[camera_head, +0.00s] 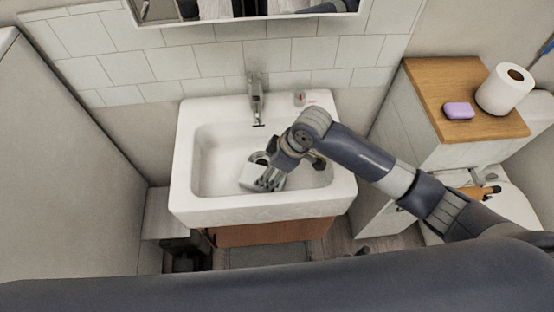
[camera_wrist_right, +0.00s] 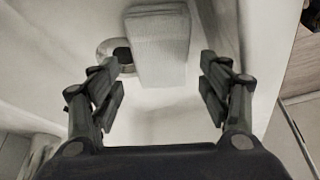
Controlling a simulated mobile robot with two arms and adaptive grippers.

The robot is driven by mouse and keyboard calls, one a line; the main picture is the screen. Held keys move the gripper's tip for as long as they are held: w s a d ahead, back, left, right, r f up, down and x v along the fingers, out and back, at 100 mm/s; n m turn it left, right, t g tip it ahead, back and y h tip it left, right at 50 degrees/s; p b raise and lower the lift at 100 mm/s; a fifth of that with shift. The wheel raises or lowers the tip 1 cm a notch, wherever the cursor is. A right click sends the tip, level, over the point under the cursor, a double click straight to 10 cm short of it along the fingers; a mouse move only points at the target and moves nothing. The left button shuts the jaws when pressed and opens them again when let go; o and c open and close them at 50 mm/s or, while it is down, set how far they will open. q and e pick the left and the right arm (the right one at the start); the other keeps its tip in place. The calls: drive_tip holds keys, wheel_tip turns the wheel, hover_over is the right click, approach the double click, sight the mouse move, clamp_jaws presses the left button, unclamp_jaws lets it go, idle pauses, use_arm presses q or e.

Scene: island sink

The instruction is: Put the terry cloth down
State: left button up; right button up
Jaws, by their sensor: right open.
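The terry cloth (camera_wrist_right: 158,45) is a pale grey, folded block in the right wrist view. It lies in the white sink basin (camera_head: 215,165), beside the round drain (camera_wrist_right: 113,50) and partly over its edge. In the head view the cloth (camera_head: 251,177) shows low in the basin, partly hidden by my gripper. My right gripper (camera_wrist_right: 163,95) is open, with its two fingers spread wide. The cloth is ahead of the gap between them, and neither finger appears to touch it. My left gripper is not in view.
A faucet (camera_head: 256,98) stands at the sink's back edge, with a small item (camera_head: 299,98) to its right. On the wooden-topped cabinet (camera_head: 425,82) are purple soap (camera_head: 458,110) and a paper roll (camera_head: 505,90). The basin's left part is clear.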

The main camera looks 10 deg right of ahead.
drive_tip(key=w+v, duration=0.1)
drive_tip(key=v, duration=0.5)
drive_tip(key=shift+s, duration=0.5)
